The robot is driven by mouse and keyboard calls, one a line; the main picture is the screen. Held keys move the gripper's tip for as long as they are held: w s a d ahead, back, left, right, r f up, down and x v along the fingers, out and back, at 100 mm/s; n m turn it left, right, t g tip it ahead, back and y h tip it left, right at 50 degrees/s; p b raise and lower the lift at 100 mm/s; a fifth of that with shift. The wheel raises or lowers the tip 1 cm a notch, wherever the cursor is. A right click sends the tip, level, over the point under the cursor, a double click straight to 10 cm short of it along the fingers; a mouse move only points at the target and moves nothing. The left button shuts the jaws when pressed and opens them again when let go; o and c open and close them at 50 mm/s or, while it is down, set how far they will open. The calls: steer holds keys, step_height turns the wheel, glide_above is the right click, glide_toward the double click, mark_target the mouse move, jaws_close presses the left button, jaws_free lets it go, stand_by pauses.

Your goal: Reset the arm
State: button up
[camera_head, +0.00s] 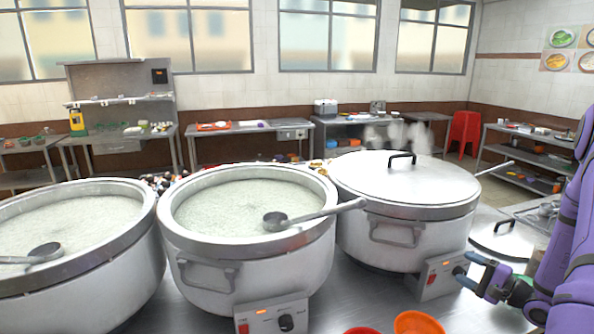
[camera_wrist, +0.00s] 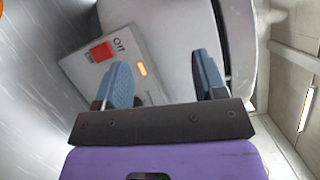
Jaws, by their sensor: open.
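My purple arm comes in from the right in the head view. My gripper (camera_head: 465,271) is open in front of the control box (camera_head: 437,275) of the right stockpot (camera_head: 415,240). In the wrist view its two blue fingers (camera_wrist: 163,78) stand apart with nothing held between them. The control box (camera_wrist: 85,72) there shows a red switch (camera_wrist: 101,52), an "Off" label and a lit orange lamp (camera_wrist: 141,69). The knob is mostly hidden behind the left finger, and I cannot tell whether the finger touches it.
The right pot wears a lid (camera_head: 405,185). The middle pot (camera_head: 245,255) and left pot (camera_head: 80,270) are open, full of pale congee, with ladles. Orange (camera_head: 418,322) and red bowls lie at the front edge. A loose lid (camera_head: 503,232) lies at the right, near my arm.

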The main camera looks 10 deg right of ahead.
steer(key=s+a+r+n+g+y, duration=0.2)
steer(key=a+r+n+g, duration=0.4)
steer(key=a+r, duration=0.45)
steer(key=s+a+r+n+g+y, duration=0.15)
steer(key=a+r+n+g, duration=0.25)
steer(key=a+r+g, duration=0.65)
steer(key=s+a+r+n+t+h, duration=0.2)
steer(key=s+a+r+h, duration=0.2)
steer(key=s, duration=0.4)
steer(key=s+a+r+n+t+h, duration=0.3)
steer(key=s+a+r+h, duration=0.1)
steer(key=s+r+h, duration=0.3)
steer(key=shift+s+r+h, duration=0.15)
steer(key=shift+s+h, duration=0.2)
steer(key=shift+s, duration=0.55)
steer(key=shift+t, duration=0.25)
